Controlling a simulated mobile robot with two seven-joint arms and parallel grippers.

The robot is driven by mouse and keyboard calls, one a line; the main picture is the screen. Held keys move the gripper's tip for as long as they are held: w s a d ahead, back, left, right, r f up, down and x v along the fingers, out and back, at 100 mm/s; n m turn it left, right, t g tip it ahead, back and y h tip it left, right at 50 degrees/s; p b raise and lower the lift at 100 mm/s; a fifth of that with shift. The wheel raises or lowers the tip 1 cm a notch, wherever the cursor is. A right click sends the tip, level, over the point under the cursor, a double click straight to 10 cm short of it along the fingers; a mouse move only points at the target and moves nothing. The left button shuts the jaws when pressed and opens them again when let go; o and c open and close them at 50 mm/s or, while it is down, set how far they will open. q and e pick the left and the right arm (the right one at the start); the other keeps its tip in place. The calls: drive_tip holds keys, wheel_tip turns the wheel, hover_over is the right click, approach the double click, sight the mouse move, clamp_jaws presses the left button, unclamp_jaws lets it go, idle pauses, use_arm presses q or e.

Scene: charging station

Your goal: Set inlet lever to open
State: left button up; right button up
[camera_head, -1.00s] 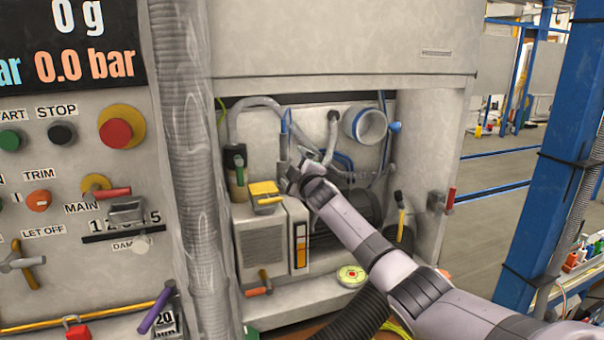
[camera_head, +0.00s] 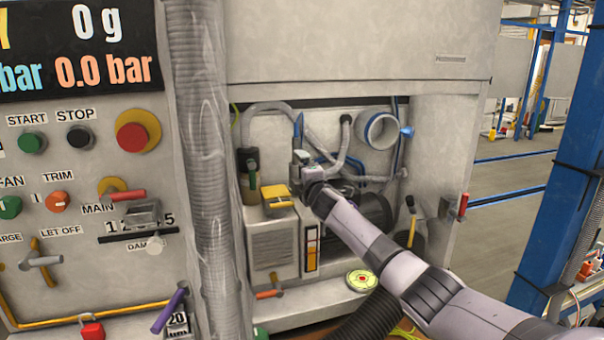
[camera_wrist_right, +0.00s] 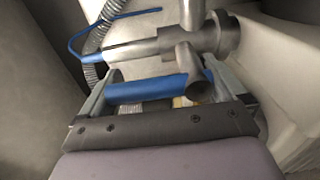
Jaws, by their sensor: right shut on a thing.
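My right gripper (camera_head: 304,162) reaches into the recess of the cabinet, at the pipework in front of the back wall. In the right wrist view, a blue handle (camera_wrist_right: 155,88) lies across between its two fingers, beside a bare steel valve body (camera_wrist_right: 190,38). The gripper is shut on this blue handle, which I take as the inlet lever. In the head view, a blue upright piece (camera_head: 298,124) shows just above the gripper. The gripper hides the valve there. My left gripper is not in view.
A grey hose (camera_head: 265,112) and a round white pipe mouth (camera_head: 381,130) are close around the gripper. A grey box (camera_head: 272,245) with a yellow-topped part (camera_head: 278,195) stands below left. The control panel (camera_head: 90,190) is at the left. A blue post (camera_head: 565,200) stands right.

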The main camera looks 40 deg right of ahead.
idle(0.3)
drive_tip(key=o, duration=1.1)
drive_tip(key=shift+p+v, duration=0.35)
drive_tip(key=shift+v, duration=3.25)
